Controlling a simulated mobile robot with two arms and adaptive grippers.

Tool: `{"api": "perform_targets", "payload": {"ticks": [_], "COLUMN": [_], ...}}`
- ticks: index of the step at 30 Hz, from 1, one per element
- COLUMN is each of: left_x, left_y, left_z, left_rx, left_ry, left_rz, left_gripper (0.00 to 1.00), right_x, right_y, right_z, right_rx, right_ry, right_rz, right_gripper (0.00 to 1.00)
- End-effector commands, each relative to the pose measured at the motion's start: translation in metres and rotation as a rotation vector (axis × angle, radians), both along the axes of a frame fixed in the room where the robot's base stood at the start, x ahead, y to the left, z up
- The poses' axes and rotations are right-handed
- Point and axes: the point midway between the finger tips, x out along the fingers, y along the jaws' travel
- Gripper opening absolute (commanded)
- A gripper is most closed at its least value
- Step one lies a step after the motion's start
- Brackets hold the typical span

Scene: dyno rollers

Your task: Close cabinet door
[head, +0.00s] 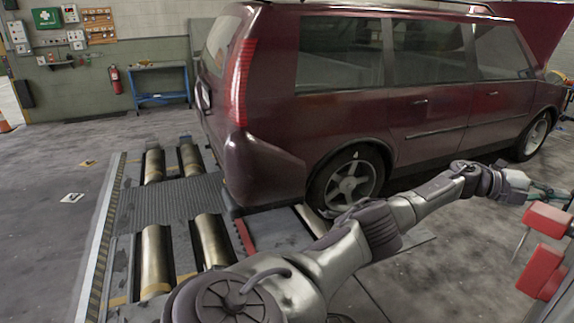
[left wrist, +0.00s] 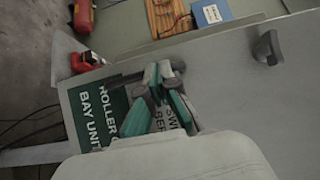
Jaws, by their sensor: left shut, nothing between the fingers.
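A grey panel with a dark handle (left wrist: 267,48) and a green-and-white sign (left wrist: 92,110) fills much of the left wrist view; it looks like the cabinet door (left wrist: 240,85). My left gripper (left wrist: 163,88) is shut and empty in front of this panel, over the sign and left of the handle. I cannot tell whether it touches the panel. In the head view my left arm reaches to the right edge, where the gripper (head: 545,192) is small and partly cut off. The cabinet is mostly outside that view, so how far the door stands open is unclear. My right gripper is not in view.
Red objects (head: 548,220) stand at the right edge, close below my left gripper. A blue box (left wrist: 211,12) and a wooden board (left wrist: 168,15) lie on a greenish surface beyond the panel.

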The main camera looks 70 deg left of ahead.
Motion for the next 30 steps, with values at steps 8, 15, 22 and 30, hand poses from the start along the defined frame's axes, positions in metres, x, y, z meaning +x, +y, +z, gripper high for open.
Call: {"api": "perform_targets", "payload": {"ticks": [8, 15, 22, 30], "left_x": [0.016, 0.024, 0.027, 0.027], "left_y": [-0.059, -0.095, -0.114, -0.122], "left_z": [-0.001, -0.001, 0.000, 0.000], "left_rx": [0.002, 0.001, 0.001, 0.000], "left_ry": [0.001, 0.001, 0.001, -0.001], "left_rz": [0.009, 0.013, 0.013, 0.005], "left_gripper": [0.00, 0.00, 0.00, 0.00], "right_x": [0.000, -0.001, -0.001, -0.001], "right_y": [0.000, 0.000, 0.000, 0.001], "right_z": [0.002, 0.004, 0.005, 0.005], "right_rx": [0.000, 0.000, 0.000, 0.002], "right_ry": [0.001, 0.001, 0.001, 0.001], "right_rz": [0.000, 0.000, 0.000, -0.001], "right_gripper": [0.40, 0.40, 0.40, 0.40]}}
